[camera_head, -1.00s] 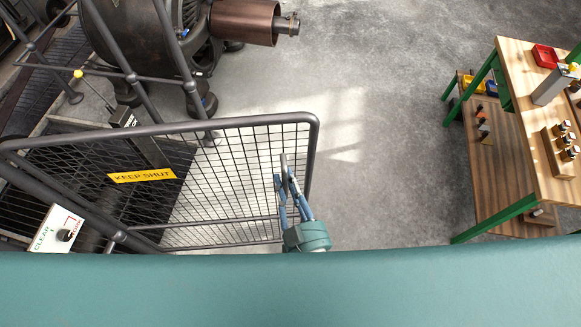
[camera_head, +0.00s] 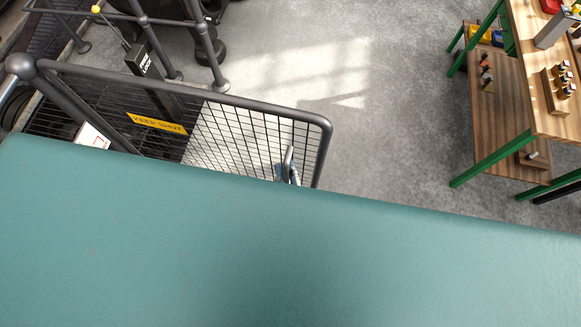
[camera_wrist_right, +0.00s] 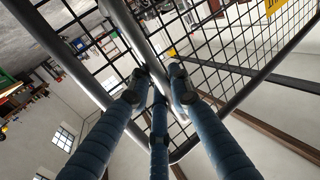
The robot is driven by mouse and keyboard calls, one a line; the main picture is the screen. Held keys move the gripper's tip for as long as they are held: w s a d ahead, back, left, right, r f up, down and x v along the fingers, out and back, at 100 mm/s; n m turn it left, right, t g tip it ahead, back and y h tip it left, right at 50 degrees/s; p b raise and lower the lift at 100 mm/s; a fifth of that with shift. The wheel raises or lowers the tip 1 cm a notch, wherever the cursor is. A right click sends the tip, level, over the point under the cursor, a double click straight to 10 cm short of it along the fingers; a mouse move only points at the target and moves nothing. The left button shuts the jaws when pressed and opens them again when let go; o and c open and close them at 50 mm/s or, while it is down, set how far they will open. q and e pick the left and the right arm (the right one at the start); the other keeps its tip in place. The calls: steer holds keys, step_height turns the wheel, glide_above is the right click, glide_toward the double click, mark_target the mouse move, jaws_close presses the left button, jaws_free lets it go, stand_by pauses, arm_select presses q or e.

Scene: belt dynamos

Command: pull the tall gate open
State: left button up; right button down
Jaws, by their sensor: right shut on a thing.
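The tall gate (camera_head: 240,133) is a dark grey tube frame filled with wire mesh, with a yellow "KEEP SHUT" sign (camera_head: 157,123) on it. It shows at the left and middle of the head view, its free end toward the middle. A vertical grey handle bar (camera_head: 289,160) stands near that free end. My right gripper (camera_head: 286,174) is at the handle, partly hidden behind my teal body. In the right wrist view its blue fingers (camera_wrist_right: 160,80) are closed around the grey bar in front of the mesh. My left gripper is not in view.
A wooden workbench with green legs (camera_head: 489,160) stands at the right, with small parts on it. Grey floor (camera_head: 400,120) lies clear between gate and bench. Railings and a lock post (camera_head: 146,65) stand behind the gate at the left.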

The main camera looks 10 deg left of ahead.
steer(key=shift+d, duration=0.1)
steer(key=c, duration=1.6)
jaws_free()
steer(key=shift+c, duration=0.2)
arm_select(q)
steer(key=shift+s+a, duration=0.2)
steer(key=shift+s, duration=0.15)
arm_select(e)
steer(key=shift+d, duration=0.1)
steer(key=shift+s, duration=0.1)
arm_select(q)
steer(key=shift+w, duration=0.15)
arm_select(e)
steer(key=v, duration=1.2)
